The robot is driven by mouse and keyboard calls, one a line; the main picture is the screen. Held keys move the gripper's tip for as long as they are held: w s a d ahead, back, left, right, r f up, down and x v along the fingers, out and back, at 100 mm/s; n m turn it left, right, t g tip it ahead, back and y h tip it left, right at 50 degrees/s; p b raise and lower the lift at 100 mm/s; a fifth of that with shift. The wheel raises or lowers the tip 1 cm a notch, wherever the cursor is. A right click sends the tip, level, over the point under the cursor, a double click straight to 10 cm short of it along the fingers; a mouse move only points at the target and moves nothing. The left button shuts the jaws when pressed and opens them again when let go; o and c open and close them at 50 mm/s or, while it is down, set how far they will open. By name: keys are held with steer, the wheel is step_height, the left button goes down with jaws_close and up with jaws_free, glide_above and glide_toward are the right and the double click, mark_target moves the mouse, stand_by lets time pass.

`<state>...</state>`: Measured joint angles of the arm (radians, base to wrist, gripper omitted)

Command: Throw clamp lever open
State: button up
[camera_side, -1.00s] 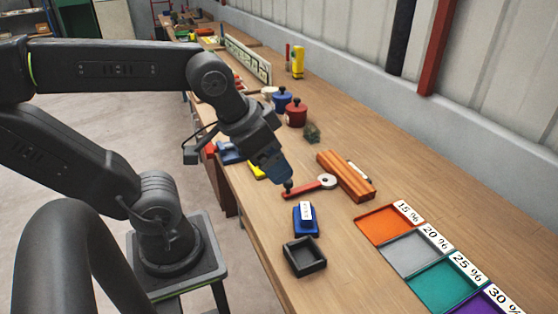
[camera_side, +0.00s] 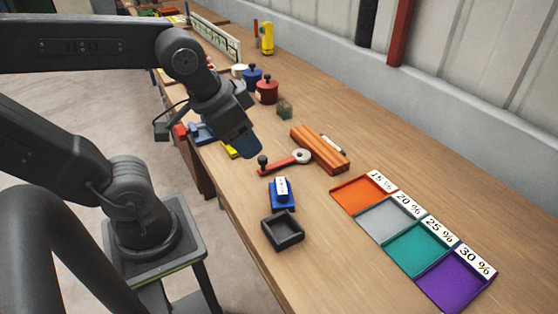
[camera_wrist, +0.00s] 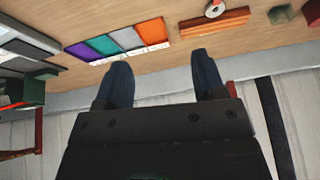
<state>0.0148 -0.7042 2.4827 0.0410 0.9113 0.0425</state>
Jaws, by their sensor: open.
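The clamp lever (camera_side: 280,166) is a red bar lying low over the bench, with a black knob (camera_side: 263,161) at its left end and a pale round pivot (camera_side: 303,156) at its right end beside an orange ribbed block (camera_side: 321,149). My gripper (camera_side: 251,150) is above and just left of the knob in the side view, apart from it. In the wrist view my gripper (camera_wrist: 162,72) shows two blue fingers spread wide with nothing between them. The pivot (camera_wrist: 214,8) shows at the top edge there; the knob is out of that view.
A blue block with a white label (camera_side: 282,195) and a black open box (camera_side: 283,230) stand in front of the lever. Orange, grey, teal and purple trays (camera_side: 455,282) lie to the right. Red (camera_side: 266,91) and blue pots stand behind. Bare bench lies right of the block.

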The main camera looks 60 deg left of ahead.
steer(key=w+f+m+g+y, duration=0.1)
steer(key=f+m, duration=0.1)
steer(key=m, duration=0.1)
steer(key=w+a+f+m+g+y, duration=0.1)
steer(key=m, duration=0.2)
steer(key=w+a+f+m+g+y, duration=0.1)
steer(key=w+f+m, duration=0.1)
steer(key=shift+a+f+m+y, duration=0.1)
steer(key=shift+f+m+y, duration=0.25)
steer(key=shift+m+y, duration=0.05)
steer(key=c, duration=0.7)
steer(key=w+f+m+y, duration=0.1)
steer(key=m, duration=0.1)
steer(key=w+a+f+m+y, duration=0.1)
steer(key=w+f+m, duration=0.1)
steer(key=m, duration=0.1)
steer(key=w+f+m+g+y, duration=0.1)
steer(key=f+m+y, duration=0.1)
steer(key=m, duration=0.1)
steer(key=shift+w+a, duration=0.15)
steer(key=shift+w, duration=0.2)
jaws_close()
steer(key=shift+w+f+m+y, duration=0.4)
steer(key=shift+f+m, duration=0.05)
steer(key=shift+m, duration=0.45)
